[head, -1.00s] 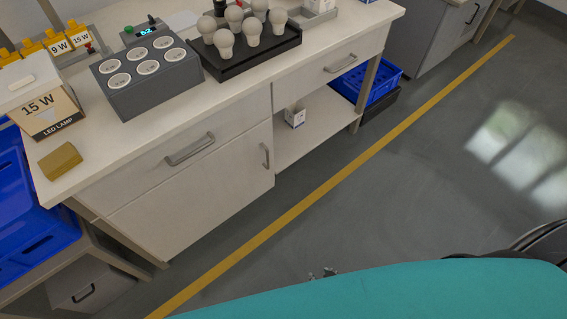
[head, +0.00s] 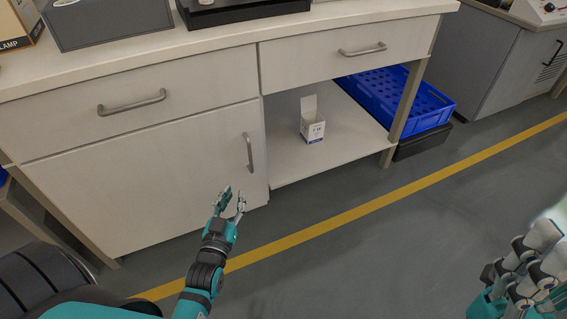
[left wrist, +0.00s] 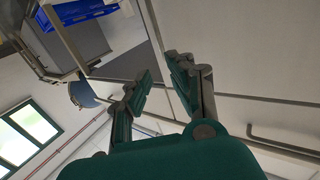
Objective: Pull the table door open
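The table door (head: 130,190) is a pale panel under the left drawer, and it looks shut. Its grey upright handle (head: 249,152) is near the door's right edge. My left gripper (head: 230,202) is open and empty, with its fingers pointing up toward the door. In the head view it appears just below and left of the handle, and no contact shows. The left wrist view shows its two fingers (left wrist: 160,85) apart with nothing between them. My right gripper (head: 522,265) is at the lower right, far from the door, and partly cut off; its opening is unclear.
The left drawer (head: 80,115) and right drawer (head: 320,60) are shut. A small open white box (head: 312,122) stands on the lower shelf (head: 350,145). A blue crate (head: 425,112) is to its right. The floor by the yellow line (head: 400,193) is clear.

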